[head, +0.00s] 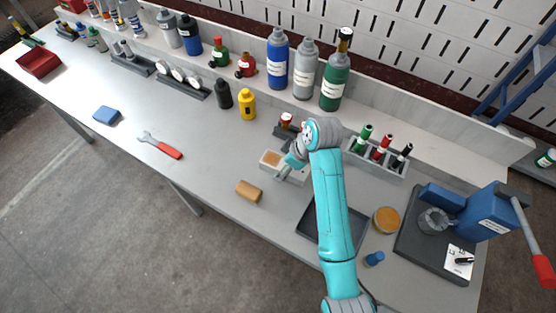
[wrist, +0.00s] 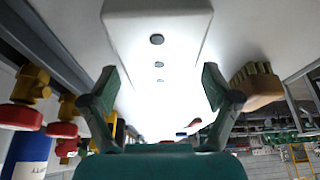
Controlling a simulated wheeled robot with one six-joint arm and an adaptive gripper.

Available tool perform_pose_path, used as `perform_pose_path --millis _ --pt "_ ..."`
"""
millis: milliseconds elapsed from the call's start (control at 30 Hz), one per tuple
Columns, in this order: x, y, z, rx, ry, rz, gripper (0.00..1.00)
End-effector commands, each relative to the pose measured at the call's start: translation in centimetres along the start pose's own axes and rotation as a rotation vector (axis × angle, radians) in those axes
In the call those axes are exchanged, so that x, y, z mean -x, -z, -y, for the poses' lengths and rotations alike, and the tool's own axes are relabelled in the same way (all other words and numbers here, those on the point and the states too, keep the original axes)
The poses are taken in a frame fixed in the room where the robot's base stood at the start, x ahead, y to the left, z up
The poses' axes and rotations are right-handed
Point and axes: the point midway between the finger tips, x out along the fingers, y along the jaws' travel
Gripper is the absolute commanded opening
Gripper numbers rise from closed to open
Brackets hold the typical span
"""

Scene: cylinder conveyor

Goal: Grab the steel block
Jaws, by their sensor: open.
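A pale block with dark holes along its face, which looks like the steel block (wrist: 157,20), fills the upper middle of the wrist view. It lies between and beyond my gripper's fingers (wrist: 160,78), which are spread apart with a gap on each side. In the head view my gripper (head: 288,168) is low over the bench, beside a pale block with a tan patch (head: 265,165). My arm and gripper hide part of it there, so I cannot tell whether the fingers touch it.
A wooden brush (head: 249,191) lies in front of the gripper and also shows in the wrist view (wrist: 258,88). A dark tray (head: 306,226) and a rack with small bottles (head: 398,169) are to the right. Tall bottles (head: 304,72) stand behind. The bench's left middle is mostly clear.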

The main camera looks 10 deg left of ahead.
Motion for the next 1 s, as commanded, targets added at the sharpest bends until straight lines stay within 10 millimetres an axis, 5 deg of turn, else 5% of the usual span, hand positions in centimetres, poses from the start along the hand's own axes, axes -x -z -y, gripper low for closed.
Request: perform_pose_path --millis 267,600,1000 --pt "-0.2 -0.2 0.1 0.001 -0.001 -0.001 0.88" --pt "-0.2 -0.2 0.1 0.001 0.000 0.000 0.06" --pt "1.1 1.3 -0.5 0.001 -0.004 -0.003 0.06"
